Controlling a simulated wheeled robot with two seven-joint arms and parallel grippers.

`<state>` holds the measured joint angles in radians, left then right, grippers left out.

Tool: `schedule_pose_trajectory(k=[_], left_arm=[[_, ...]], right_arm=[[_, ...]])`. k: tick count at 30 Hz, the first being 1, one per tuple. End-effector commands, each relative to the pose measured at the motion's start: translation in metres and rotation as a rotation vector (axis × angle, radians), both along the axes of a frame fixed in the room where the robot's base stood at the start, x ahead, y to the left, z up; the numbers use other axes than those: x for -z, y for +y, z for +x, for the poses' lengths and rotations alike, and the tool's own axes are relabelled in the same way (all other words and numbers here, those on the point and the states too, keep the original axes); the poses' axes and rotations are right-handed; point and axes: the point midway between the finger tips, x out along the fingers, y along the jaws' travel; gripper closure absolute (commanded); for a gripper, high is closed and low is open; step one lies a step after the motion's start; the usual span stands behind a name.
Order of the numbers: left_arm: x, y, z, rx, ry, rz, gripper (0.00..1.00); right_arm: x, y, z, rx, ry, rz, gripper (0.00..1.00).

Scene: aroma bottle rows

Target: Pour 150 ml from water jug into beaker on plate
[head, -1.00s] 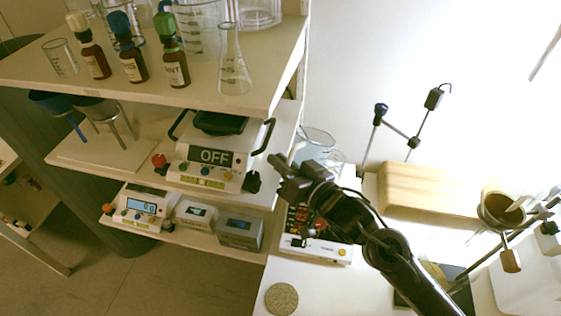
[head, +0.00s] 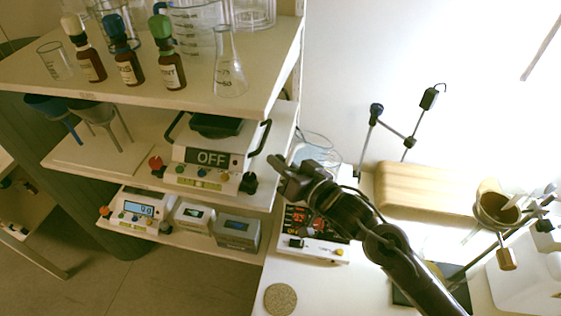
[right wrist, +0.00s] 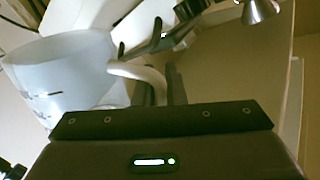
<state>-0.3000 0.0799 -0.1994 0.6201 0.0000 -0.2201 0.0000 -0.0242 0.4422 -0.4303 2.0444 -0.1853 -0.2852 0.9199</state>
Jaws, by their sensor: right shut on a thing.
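The water jug (right wrist: 65,78) is a translucent vessel with dark marks at the left of the right wrist view, and it looks tilted there. Its pale curved handle (right wrist: 140,72) runs between my right gripper's fingers, which are shut on it. In the head view my right gripper (head: 279,170) is in front of a clear, blue-tinted vessel (head: 318,143), which it partly hides. I cannot tell jug and beaker apart there. The likely plate is a white device with red digits (head: 318,247), below my right gripper and partly covered by my arm. My left gripper is not in view.
A shelf (head: 130,95) at the left holds brown bottles (head: 168,70), a flask (head: 229,75) and other glassware. A device reading OFF (head: 205,170) is close left of my right gripper. A wooden block (head: 425,190) and a stand are at the right.

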Motion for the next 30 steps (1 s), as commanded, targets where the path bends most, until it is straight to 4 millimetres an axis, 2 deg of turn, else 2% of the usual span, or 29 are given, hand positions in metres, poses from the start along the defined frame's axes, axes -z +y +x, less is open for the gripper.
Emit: schedule_pose_trajectory(k=[30], left_arm=[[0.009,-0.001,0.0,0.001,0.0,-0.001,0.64]], right_arm=[[0.012,-0.004,0.004,0.0,0.023,0.028,1.0]])
